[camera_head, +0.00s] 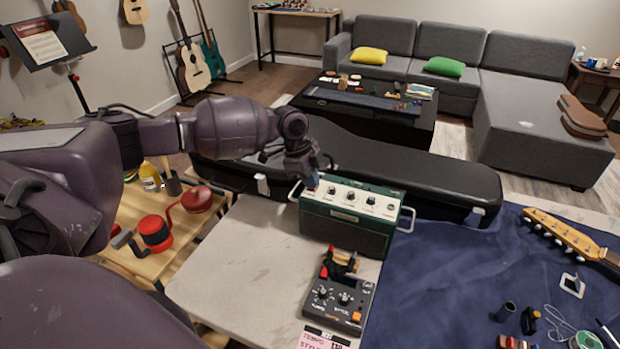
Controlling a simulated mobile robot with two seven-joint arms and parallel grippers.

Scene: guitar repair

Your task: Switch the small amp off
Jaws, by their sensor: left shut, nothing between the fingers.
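The small amp (345,228) is a dark green box with a cream control panel (352,200) on its top front, bearing several dark knobs. It stands upright on the light worktop. My left gripper (312,181) is at the left end of the amp's panel, pointing down, shut and with nothing in it. Its fingertips look very close to the panel, but I cannot tell whether they touch it. The gripper covers the panel's left end, and I cannot make out the switch or its position. My right gripper is not in view.
A black guitar case (430,178) lies behind. A blue cloth (430,270) holds a guitar headstock (565,232) and small tools. Worktop (240,265) left of the amp is clear.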

